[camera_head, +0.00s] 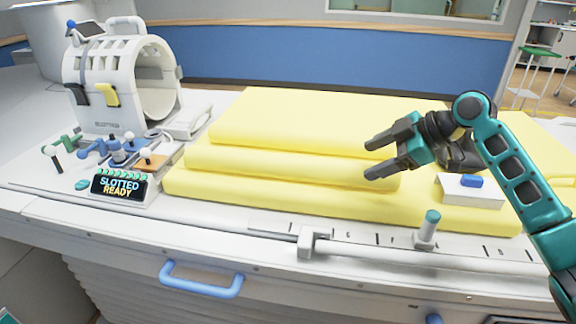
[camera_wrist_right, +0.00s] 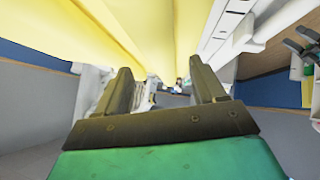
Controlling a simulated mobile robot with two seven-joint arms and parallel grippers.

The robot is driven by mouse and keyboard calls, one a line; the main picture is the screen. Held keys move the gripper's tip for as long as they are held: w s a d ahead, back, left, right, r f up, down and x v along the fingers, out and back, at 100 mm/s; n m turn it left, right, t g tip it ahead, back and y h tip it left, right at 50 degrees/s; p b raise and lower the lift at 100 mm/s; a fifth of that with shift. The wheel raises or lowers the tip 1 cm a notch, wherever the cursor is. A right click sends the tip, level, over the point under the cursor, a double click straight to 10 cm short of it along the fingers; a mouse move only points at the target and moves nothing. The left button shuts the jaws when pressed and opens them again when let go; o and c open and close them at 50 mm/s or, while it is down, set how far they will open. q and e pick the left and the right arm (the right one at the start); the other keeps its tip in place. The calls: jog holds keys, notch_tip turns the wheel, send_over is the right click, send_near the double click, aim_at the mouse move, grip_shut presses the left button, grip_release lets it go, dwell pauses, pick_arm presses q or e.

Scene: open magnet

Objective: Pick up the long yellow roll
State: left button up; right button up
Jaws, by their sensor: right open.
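The long yellow roll (camera_head: 290,166) lies lengthwise along the front of a thicker yellow cushion (camera_head: 320,120), on a flat yellow pad (camera_head: 240,197). My right gripper (camera_head: 368,160) is open and empty, with its fingers pointing left near the roll's right end. In the head view its lower finger overlaps that end; I cannot tell whether they touch. In the right wrist view the open fingers (camera_wrist_right: 162,82) point toward yellow surfaces overhead, with nothing seen between them. My left gripper is not in view.
A white slotted ring-shaped device (camera_head: 118,85) stands at the left, with small coloured levers and a "SLOTTED READY" display (camera_head: 120,186) before it. A white block with a blue top (camera_head: 470,190) sits on the pad's right. A ruled rail with a teal-capped post (camera_head: 428,228) runs along the front edge.

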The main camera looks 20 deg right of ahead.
aim_at(351, 166)
jog(key=x, duration=0.8)
jog(key=shift+w+r, duration=0.1)
jog(key=shift+w, duration=0.1)
jog(key=shift+r, duration=0.1)
jog(key=c, duration=0.8)
